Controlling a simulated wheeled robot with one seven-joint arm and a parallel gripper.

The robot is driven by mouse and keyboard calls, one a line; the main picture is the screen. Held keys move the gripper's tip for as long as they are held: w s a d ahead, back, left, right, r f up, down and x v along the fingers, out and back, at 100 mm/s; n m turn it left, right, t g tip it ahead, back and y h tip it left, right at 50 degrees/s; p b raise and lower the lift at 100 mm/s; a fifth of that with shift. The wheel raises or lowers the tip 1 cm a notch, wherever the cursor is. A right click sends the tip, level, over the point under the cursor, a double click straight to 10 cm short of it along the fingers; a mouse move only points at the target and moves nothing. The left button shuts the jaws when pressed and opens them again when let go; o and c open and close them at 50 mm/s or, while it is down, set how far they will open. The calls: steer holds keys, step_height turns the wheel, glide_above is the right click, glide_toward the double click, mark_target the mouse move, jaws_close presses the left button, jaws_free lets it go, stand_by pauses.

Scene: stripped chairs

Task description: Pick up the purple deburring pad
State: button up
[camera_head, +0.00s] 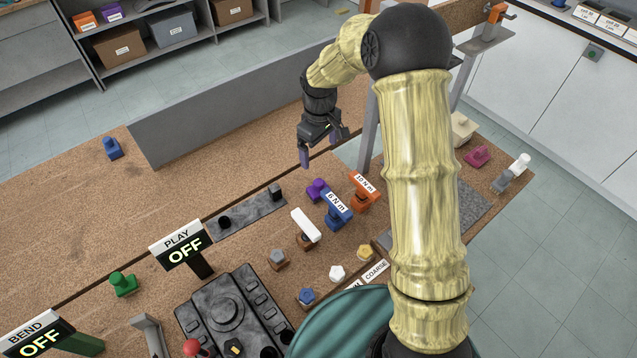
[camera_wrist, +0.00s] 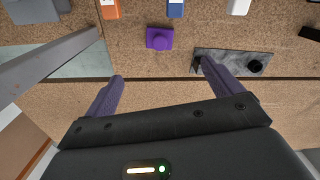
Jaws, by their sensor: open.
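The purple deburring pad (camera_head: 317,188) sits on the cork-brown bench, just left of the blue 6 N m tool. In the wrist view the pad (camera_wrist: 159,40) shows as a purple block with a round knob, upper middle, past the fingertips. My gripper (camera_head: 319,150) hangs above the bench, up and behind the pad in the head view. Its two purple-grey fingers are spread wide in the wrist view (camera_wrist: 163,72), with nothing between them. The pad lies apart from both fingers, roughly in line with the space between them.
Close to the pad stand the blue 6 N m tool (camera_head: 337,209), the orange 10 N m tool (camera_head: 363,191) and a white-topped block (camera_head: 305,225). A dark grey plate (camera_wrist: 234,62) lies right of it in the wrist view. A grey post (camera_wrist: 50,72) rises at left.

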steer(key=p, duration=0.4)
glide_toward(319, 182)
steer(key=f, duration=0.6)
steer(key=shift+s+d+f, duration=0.1)
steer(key=shift+s+f, duration=0.1)
steer(key=shift+s, duration=0.2)
steer(key=shift+f, duration=0.2)
steer(key=shift+w+f+p, duration=0.2)
steer(key=shift+f+p, duration=0.55)
steer(key=shift+f, duration=0.55)
steer(key=shift+w+f+p, duration=0.2)
steer(key=shift+f+p, duration=0.5)
steer(key=shift+f, duration=0.6)
steer(key=c, duration=1.1)
steer(key=shift+o, duration=0.2)
